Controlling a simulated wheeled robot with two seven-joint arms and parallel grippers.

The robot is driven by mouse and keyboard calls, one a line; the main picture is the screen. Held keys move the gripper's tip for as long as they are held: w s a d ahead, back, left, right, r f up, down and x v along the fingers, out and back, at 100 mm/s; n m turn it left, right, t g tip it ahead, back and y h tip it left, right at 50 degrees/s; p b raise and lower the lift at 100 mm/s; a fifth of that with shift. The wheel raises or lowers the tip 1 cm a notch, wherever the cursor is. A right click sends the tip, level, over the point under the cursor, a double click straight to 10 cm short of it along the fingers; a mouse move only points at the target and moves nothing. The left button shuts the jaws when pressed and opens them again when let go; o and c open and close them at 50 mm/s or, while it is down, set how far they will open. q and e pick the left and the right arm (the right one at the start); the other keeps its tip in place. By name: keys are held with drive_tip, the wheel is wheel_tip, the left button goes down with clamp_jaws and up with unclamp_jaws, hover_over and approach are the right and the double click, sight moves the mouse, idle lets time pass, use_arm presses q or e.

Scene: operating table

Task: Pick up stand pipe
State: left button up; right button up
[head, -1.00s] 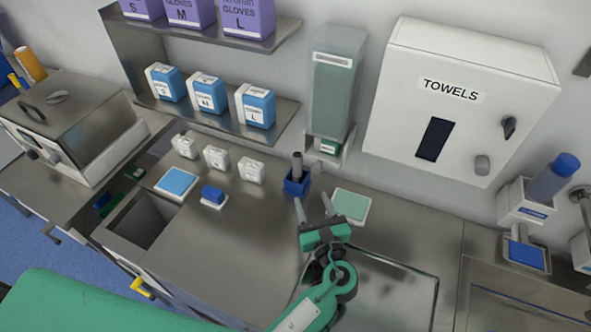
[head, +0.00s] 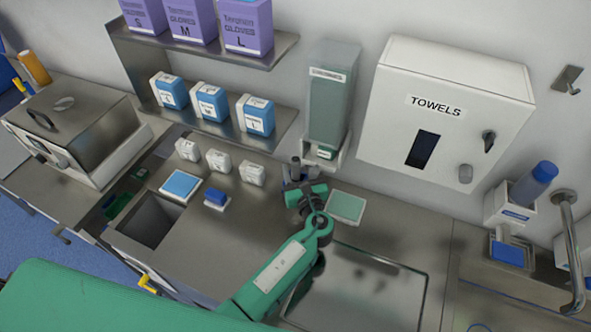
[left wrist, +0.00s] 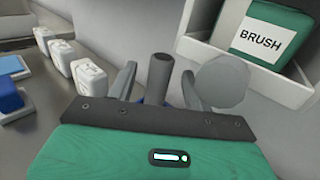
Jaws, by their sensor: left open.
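The stand pipe is a dark grey upright tube (left wrist: 160,76) in a blue base. In the head view the pipe's top (head: 295,164) shows just beyond my left gripper (head: 299,182), and the base is mostly hidden behind the gripper. In the left wrist view the pipe stands between the two open fingers of my left gripper (left wrist: 157,88), one finger on each side. A gap shows between pipe and fingers, so it does not look gripped. My right gripper is in neither view.
A soap-like dispenser (head: 331,100) hangs on the wall behind the pipe. White boxes (head: 219,160) stand to the left, a green pad (head: 346,207) lies to the right. A BRUSH box (left wrist: 265,35) and a round grey disc (left wrist: 222,82) are close by in the wrist view.

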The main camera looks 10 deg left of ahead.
use_arm(q)
drive_tip(key=c, duration=1.1)
